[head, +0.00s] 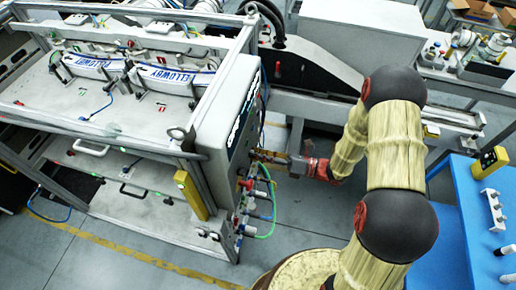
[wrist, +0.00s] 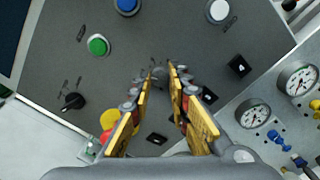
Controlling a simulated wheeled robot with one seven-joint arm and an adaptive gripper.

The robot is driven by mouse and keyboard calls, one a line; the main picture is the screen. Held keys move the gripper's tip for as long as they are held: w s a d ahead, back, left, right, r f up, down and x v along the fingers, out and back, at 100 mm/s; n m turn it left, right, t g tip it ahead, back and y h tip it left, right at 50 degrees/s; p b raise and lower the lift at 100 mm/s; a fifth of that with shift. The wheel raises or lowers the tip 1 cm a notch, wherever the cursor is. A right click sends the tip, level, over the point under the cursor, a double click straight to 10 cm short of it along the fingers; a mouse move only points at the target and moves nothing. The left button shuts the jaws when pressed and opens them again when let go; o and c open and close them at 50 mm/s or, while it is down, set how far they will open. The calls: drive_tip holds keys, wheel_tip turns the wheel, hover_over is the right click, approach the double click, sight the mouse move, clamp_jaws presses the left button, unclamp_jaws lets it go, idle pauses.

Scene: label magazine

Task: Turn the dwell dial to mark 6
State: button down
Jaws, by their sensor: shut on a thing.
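The dwell dial (wrist: 160,72) is a small grey knob on the dark control panel (wrist: 190,40) in the wrist view, mostly hidden between my fingertips. Faint marks surround it, but I cannot read its numbers or where it points. My gripper (wrist: 159,75) has its yellow fingers converging on the panel, shut on the dial. In the head view my gripper (head: 257,156) reaches from the right to the panel side of the machine; the dial itself is not visible there.
Near the dial are a green button (wrist: 98,45), a blue button (wrist: 127,4), a white button (wrist: 218,10), a black selector (wrist: 73,101) and a yellow-and-red stop button (wrist: 110,120). Gauges (wrist: 297,78) sit right. Coloured hoses (head: 266,205) hang below the panel.

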drive_tip(key=m+p, duration=0.8)
drive_tip(key=m, duration=0.3)
drive_tip(key=shift+m, duration=0.3)
idle(0.4)
drive_tip(key=c, duration=1.7)
unclamp_jaws()
drive_tip(key=shift+o, duration=0.2)
drive_tip(key=shift+d, duration=0.1)
drive_tip(key=v, duration=1.2)
